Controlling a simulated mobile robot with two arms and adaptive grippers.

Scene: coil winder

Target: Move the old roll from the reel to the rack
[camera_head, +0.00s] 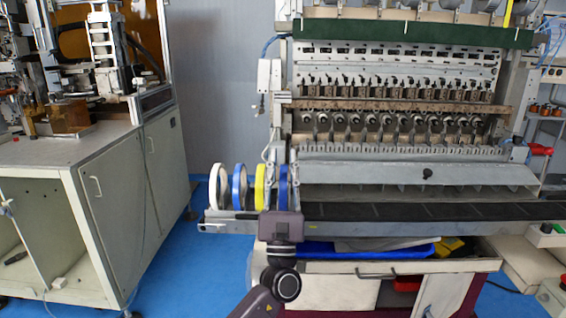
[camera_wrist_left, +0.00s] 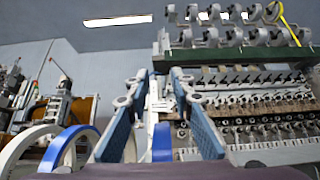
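Several rolls stand upright in a row at the left end of the machine: a white roll (camera_head: 214,187), a blue roll (camera_head: 239,186), a yellow roll (camera_head: 260,186) and a second blue roll (camera_head: 284,184) at the right. My left gripper (camera_head: 282,224) is just in front of the right blue roll and hides its lower part; its fingers are hidden in the head view. In the left wrist view the gripper (camera_wrist_left: 161,79) has its two blue fingers apart, with the blue roll's edge (camera_wrist_left: 162,143) showing between them. The frames do not tell which roll is old, or mark off reel from rack.
The winding machine (camera_head: 400,174) fills the right side, with a long black belt (camera_head: 420,212) at its front. A blue tray (camera_head: 360,252) lies below it. A grey cabinet (camera_head: 105,185) stands at the left. Blue floor (camera_head: 208,262) is free between them.

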